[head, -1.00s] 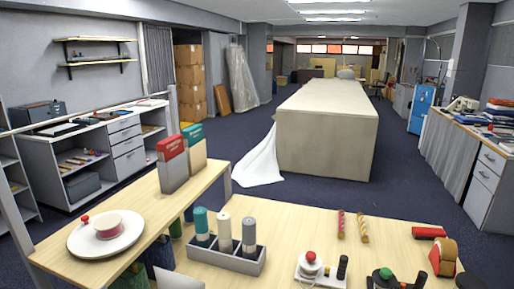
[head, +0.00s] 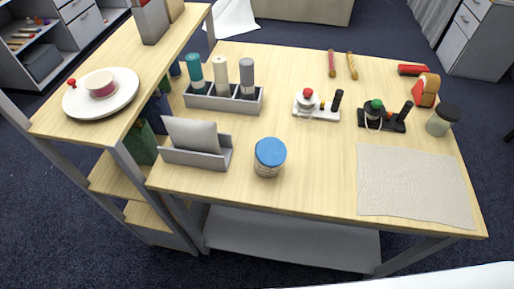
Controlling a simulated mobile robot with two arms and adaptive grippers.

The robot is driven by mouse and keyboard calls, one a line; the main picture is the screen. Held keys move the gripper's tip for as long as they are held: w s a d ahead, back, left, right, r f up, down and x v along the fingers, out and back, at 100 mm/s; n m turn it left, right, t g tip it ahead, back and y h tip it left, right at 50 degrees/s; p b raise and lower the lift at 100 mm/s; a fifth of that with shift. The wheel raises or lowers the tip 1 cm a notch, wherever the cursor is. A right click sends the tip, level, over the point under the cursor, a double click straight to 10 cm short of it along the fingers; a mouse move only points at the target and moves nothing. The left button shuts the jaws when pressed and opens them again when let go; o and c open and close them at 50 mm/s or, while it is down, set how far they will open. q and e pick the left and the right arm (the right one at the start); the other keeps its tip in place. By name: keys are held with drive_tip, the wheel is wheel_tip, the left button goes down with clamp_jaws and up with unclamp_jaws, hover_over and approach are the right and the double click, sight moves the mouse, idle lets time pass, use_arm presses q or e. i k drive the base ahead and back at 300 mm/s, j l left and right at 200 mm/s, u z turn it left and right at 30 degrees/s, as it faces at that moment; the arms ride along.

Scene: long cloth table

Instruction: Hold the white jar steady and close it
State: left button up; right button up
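A jar with a blue lid (head: 269,156) stands upright near the front edge of the table, left of centre. Its pale body shows below the lid, with some marking on it. I cannot tell whether the lid is fastened or just resting on top. I cannot tell for sure which is the white jar; the blue-lidded one looks paler. Neither of my grippers is in view.
A beige mat (head: 415,185) lies right of the blue-lidded jar, with bare wood between. A grey holder with papers (head: 196,147) stands left. Behind are a bottle rack (head: 222,101), a white stand (head: 318,108) and a black stand (head: 384,120). A raised shelf (head: 145,50) borders the left.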

sight(262, 171)
drive_tip(key=j+z, duration=0.2)
drive_tip(key=j, duration=0.45)
drive_tip(key=j+z, duration=0.2)
drive_tip(key=j, duration=0.45)
drive_tip(key=k+j+z, duration=0.2)
drive_tip(key=j, duration=0.4)
